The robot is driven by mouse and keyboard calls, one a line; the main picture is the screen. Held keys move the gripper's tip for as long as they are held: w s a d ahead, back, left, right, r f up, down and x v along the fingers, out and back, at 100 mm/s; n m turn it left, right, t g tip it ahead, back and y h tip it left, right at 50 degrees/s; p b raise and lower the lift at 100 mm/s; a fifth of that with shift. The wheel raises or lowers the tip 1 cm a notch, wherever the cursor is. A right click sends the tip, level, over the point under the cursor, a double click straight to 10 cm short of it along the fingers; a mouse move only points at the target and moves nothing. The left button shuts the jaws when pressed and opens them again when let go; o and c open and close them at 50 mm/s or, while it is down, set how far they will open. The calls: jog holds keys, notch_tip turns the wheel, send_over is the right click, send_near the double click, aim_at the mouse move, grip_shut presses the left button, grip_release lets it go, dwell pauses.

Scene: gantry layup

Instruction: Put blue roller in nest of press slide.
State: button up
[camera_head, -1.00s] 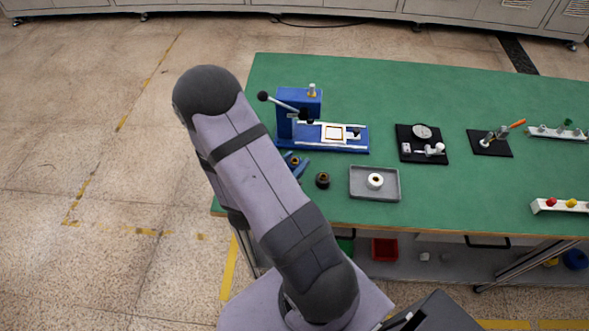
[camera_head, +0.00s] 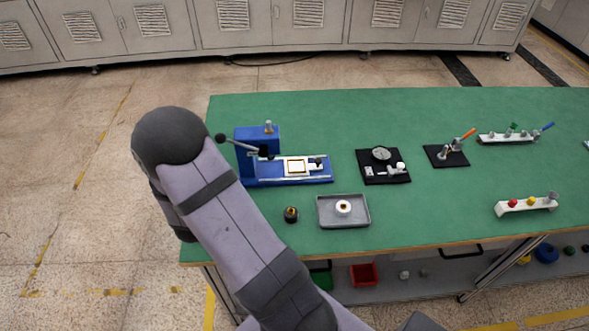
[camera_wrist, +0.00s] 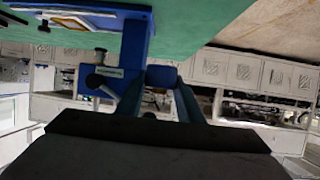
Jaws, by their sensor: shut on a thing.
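The blue roller (camera_wrist: 161,76) is between the fingertips of my gripper (camera_wrist: 160,84) in the wrist view, and the gripper is shut on it. In the head view my arm hides the gripper and the roller. The blue press (camera_head: 257,142) stands at the left of the green table, with a black-knobbed lever. Its slide (camera_head: 318,175) reaches out to the right on a blue base. A pale square nest (camera_head: 296,166) with an orange-brown outline is on the slide.
A grey tray (camera_head: 330,221) holds a white ring-shaped part (camera_head: 343,208). A small dark cylinder (camera_head: 291,215) stands left of the tray. A black plate with a dial gauge (camera_head: 382,154) and racks lie farther right. The table's front middle is mostly clear.

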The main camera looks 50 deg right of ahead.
jog(key=w+r+n+t+y+b, duration=0.2)
jog(key=w+r+n+t+y, duration=0.35)
jog(key=w+r, duration=0.7)
jog(key=n+y+b, duration=0.4)
jog(key=y, duration=0.1)
send_over(296, 166)
notch_tip(296, 166, down, 3)
jog(key=shift+s+r+g, duration=0.1)
jog(key=shift+s+g, duration=0.05)
jog(key=shift+g, duration=0.3)
notch_tip(296, 166, down, 18)
jog(key=shift+p, duration=0.65)
